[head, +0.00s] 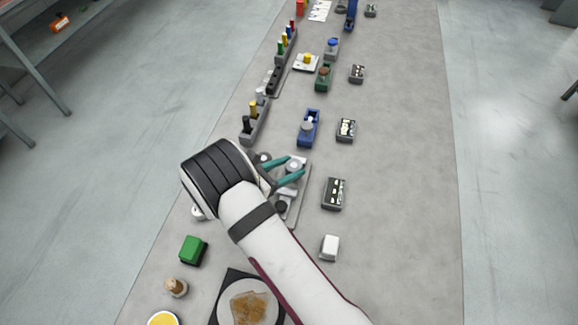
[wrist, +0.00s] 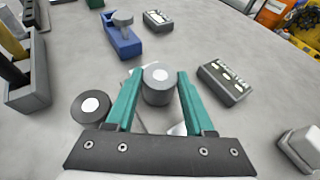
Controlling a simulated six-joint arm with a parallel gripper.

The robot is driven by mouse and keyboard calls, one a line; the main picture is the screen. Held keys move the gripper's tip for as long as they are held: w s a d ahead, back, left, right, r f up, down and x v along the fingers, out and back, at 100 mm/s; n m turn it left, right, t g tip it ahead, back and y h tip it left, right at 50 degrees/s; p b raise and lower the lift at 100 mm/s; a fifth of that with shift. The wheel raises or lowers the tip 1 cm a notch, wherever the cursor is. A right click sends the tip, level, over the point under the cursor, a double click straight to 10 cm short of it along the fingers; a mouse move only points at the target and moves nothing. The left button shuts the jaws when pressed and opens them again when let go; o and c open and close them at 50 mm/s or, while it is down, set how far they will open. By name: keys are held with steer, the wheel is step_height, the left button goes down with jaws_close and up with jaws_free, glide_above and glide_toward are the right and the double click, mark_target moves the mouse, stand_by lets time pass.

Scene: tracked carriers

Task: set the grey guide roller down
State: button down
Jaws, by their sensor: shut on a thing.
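The grey guide roller (wrist: 157,88) is a short dark grey cylinder with a pale round top and a small hub. It is upright between the teal fingers of my gripper (wrist: 158,90), which is shut on it. In the head view the roller (head: 293,166) shows between the fingertips of my gripper (head: 290,171), over or on a light grey plate (head: 301,203). I cannot tell whether its underside touches anything. My arm hides part of the plate.
A dark roller with a white centre (wrist: 91,106) stands just left of the fingers. A dark block with pale markings (head: 334,193) and a white block (head: 330,247) lie to the right. A blue holder (head: 309,127) stands beyond.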

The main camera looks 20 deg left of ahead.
steer(key=shift+f, duration=0.1)
steer(key=shift+c, duration=1.4)
jaws_free()
